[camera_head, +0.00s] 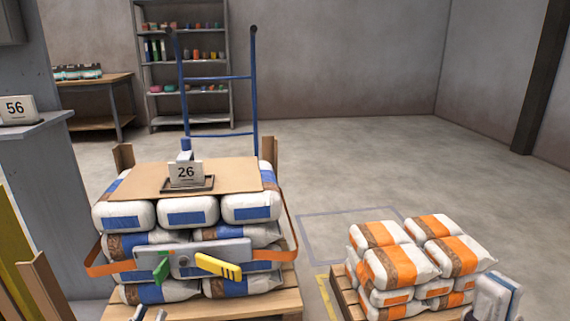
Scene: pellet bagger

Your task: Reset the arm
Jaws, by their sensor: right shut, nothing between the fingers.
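My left gripper (149,314) shows only as two fingertips at the bottom edge, in front of the left pallet. The tips stand apart with nothing seen between them, and the rest is cut off by the frame. My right gripper (494,300) is at the bottom right corner, beside the orange-banded bags (413,262).
A strapped stack of blue-labelled bags (188,212) stands on a wooden pallet (230,306), with a cardboard sheet and a "26" sign (186,173) on top. A blue hand truck (219,134) stands behind. Open floor (350,155) lies at the back right.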

